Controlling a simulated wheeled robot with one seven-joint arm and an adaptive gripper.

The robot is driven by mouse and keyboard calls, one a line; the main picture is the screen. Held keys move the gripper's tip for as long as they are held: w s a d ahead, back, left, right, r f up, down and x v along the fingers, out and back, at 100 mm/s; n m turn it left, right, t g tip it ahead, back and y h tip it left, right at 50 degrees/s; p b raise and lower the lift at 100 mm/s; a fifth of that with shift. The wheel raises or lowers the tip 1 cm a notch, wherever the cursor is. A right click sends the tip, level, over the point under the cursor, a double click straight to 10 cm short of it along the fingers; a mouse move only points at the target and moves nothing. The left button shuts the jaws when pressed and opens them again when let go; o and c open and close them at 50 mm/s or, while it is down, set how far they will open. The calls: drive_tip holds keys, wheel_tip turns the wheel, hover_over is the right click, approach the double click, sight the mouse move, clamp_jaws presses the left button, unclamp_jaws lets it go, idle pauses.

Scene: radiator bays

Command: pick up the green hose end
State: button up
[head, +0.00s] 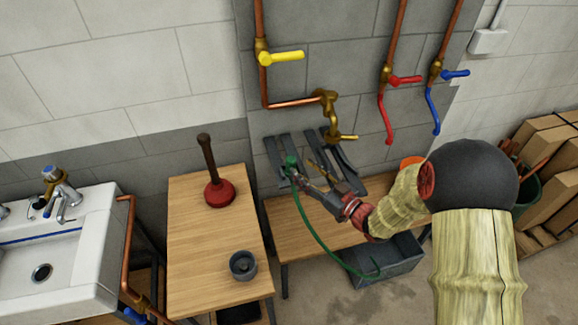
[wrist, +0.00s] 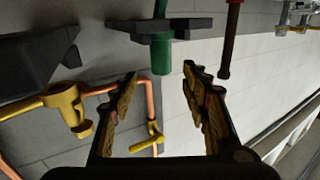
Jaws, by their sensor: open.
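The green hose end (head: 291,161) sits in a dark forked holder (head: 277,151) on the grey wall, above the right wooden bench. Its green hose (head: 309,228) hangs in a curve down toward a grey bin. My gripper (head: 305,170) is at the hose end, reaching in from the right. In the wrist view the jaws of my gripper (wrist: 160,76) are open and empty. There the green hose end (wrist: 161,56) sticks out of the dark holder (wrist: 185,28), lined up between the fingertips and just beyond them. I see no contact with either finger.
A brass tap (head: 333,122) on a copper pipe is just above and right of the holder. A second dark holder (head: 345,165) stands to the right. A red plunger (head: 219,192) and a grey cup (head: 243,265) stand on the left bench. The grey bin (head: 390,272) is below.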

sight(294, 163)
drive_tip(key=b+x, duration=0.2)
drive_tip(key=x, duration=0.4)
drive_tip(key=shift+w+a+f, duration=0.1)
drive_tip(key=shift+w+a, duration=0.05)
drive_tip(key=shift+a, duration=0.2)
drive_tip(key=shift+c, duration=0.7)
clamp_jaws()
